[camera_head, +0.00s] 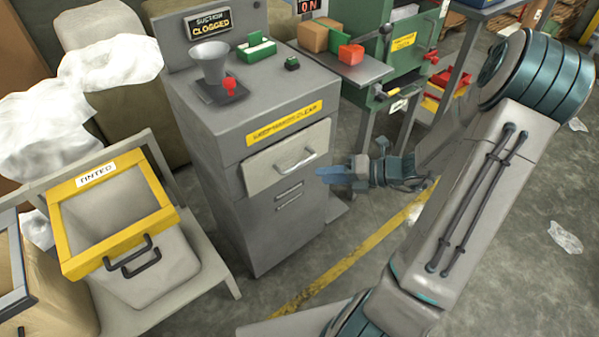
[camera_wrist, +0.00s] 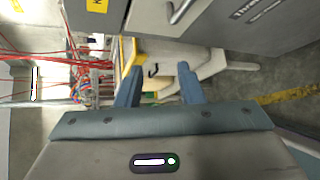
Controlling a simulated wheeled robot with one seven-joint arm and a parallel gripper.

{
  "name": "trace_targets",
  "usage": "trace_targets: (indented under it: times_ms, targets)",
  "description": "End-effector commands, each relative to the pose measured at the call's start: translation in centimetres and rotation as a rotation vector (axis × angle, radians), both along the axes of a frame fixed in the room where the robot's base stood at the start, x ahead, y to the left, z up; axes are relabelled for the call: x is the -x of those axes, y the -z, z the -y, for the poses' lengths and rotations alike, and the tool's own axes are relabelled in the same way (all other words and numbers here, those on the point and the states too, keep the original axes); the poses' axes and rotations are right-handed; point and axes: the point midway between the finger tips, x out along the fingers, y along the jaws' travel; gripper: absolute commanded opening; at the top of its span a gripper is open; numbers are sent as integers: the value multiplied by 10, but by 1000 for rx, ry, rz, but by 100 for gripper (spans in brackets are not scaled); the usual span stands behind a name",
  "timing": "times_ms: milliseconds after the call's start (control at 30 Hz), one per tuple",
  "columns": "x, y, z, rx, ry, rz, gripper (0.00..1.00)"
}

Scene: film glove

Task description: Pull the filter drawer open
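The grey cabinet (camera_head: 215,130) has a pale drawer front (camera_head: 265,170) with a metal bar handle (camera_head: 295,163), below a yellow label. I cannot tell whether the drawer is fully closed. My gripper (camera_head: 328,175) is just right of and slightly below the handle, apart from it. In the wrist view my gripper (camera_wrist: 158,84) has its two blue fingers spread with nothing between them. The handle (camera_wrist: 181,11) shows at the top edge there, beyond the fingertips, on the drawer front (camera_wrist: 150,17).
A yellow-rimmed bin (camera_head: 112,225) stands on a pale bench left of the cabinet. A funnel (camera_head: 211,62) and green tray (camera_head: 256,48) sit on top of the cabinet. A green machine (camera_head: 385,55) stands behind right. Floor in front is clear, with a yellow line (camera_head: 350,258).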

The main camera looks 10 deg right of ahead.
Motion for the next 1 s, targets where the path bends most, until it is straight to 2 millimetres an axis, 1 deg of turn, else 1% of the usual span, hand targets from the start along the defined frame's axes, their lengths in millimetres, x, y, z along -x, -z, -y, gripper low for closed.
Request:
trace_targets:
  times_ms: [33, 100, 233, 367, 467, 567, 800, 1000]
  targets:
    - [-5, 18, 13, -87, 89, -53, 34]
    - [-13, 29, 27, -191, 192, -116, 34]
    - [-21, 40, 45, -323, 311, -188, 34]
    - [-25, 43, 50, -374, 351, -215, 34]
    - [-31, 45, 44, -377, 354, -219, 34]
    - [-41, 48, 32, -376, 351, -217, 34]
    - [-75, 58, -6, -374, 348, -217, 34]
    - [-100, 64, -32, -372, 349, -216, 34]
